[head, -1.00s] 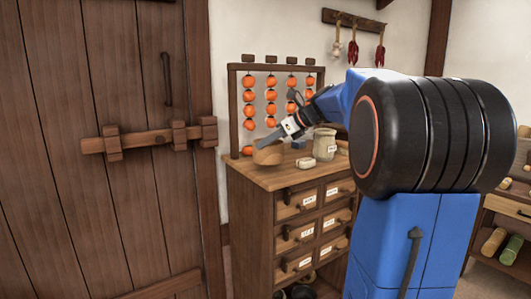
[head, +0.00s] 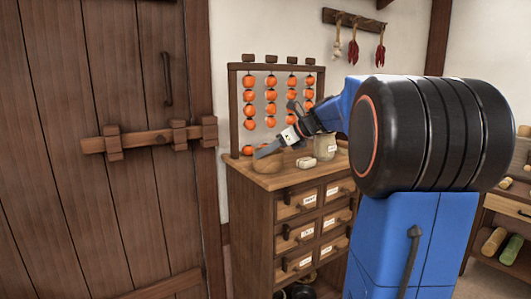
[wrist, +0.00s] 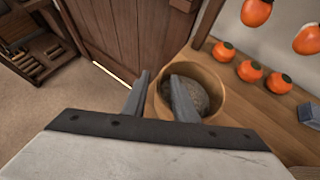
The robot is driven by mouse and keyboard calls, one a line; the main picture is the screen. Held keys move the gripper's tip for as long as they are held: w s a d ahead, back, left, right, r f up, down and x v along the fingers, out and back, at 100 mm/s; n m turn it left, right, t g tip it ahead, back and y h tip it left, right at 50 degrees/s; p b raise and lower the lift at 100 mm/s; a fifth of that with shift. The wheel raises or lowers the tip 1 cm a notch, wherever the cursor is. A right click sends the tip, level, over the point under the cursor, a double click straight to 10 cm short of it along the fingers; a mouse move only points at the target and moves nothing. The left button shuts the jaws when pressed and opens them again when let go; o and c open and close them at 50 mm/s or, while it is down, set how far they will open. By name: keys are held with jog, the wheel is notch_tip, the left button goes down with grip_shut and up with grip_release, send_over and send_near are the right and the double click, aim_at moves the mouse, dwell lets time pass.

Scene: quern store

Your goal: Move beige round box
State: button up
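The beige round box (head: 268,164) stands on the near left corner of the top of a wooden drawer chest. In the wrist view the box (wrist: 216,82) is open at the top, with dark grey grainy-looking contents. My gripper (head: 258,154) is angled down at it from the right and hides part of it in the head view. In the wrist view my gripper (wrist: 160,77) has its fingers apart, one outside the box's left wall and the other over or inside its opening. The rim shows between them; I cannot see any firm contact.
The drawer chest top (head: 284,179) also bears a pale jar (head: 325,146) and a small whitish block (head: 305,162). Orange fruits (wrist: 251,70) lie behind the box, below hanging strings of fruit (head: 270,95) on a wooden frame. A plank door (head: 100,200) is at left.

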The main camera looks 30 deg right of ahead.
jog(key=v, duration=1.2)
jog(key=shift+a, duration=0.1)
jog(key=s+a+f+n+g+h, duration=0.1)
jog(key=s+a+f+n+g, duration=0.1)
jog(key=s+a+f+n, duration=0.6)
jog(key=s+a+f+n+g+h, duration=0.15)
jog(key=s+a+f+n, duration=0.35)
jog(key=a, duration=0.5)
jog(key=s+a+f+n+g+h, duration=0.1)
jog(key=s+a+f+n+h, duration=0.2)
jog(key=s+f+n, duration=1.2)
jog(key=shift+a+f+n, duration=0.65)
jog(key=shift+a+n, duration=0.05)
jog(key=shift+n, duration=0.1)
